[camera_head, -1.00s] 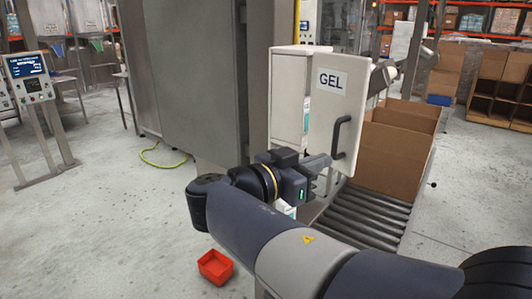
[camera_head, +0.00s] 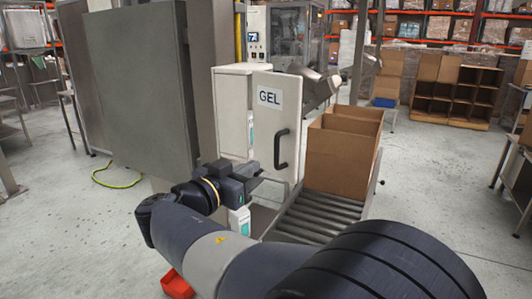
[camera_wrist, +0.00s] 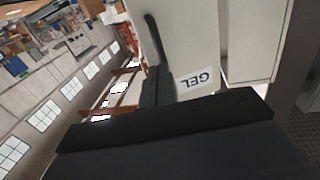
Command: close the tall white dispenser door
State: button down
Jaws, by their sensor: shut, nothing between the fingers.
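The tall white dispenser (camera_head: 231,100) stands in the middle of the head view. Its white door (camera_head: 266,133) carries a GEL label and a dark bar handle (camera_head: 283,149). The door stands open, with a bottle showing in the gap beside it. My gripper (camera_head: 258,177) is shut and empty, just in front of the door's lower part and left of the handle. I cannot tell whether it touches the door.
A roller conveyor (camera_head: 312,214) with an open cardboard box (camera_head: 337,155) stands right of the door. A large grey cabinet (camera_head: 138,88) is close on the left. A red bin (camera_head: 176,286) lies on the floor. Open floor lies further right.

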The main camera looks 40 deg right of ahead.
aim_at(275, 155)
jog(key=p+x, duration=0.2)
jog(key=x, duration=0.4)
jog(key=shift+d, duration=0.3)
jog(key=shift+f, duration=0.15)
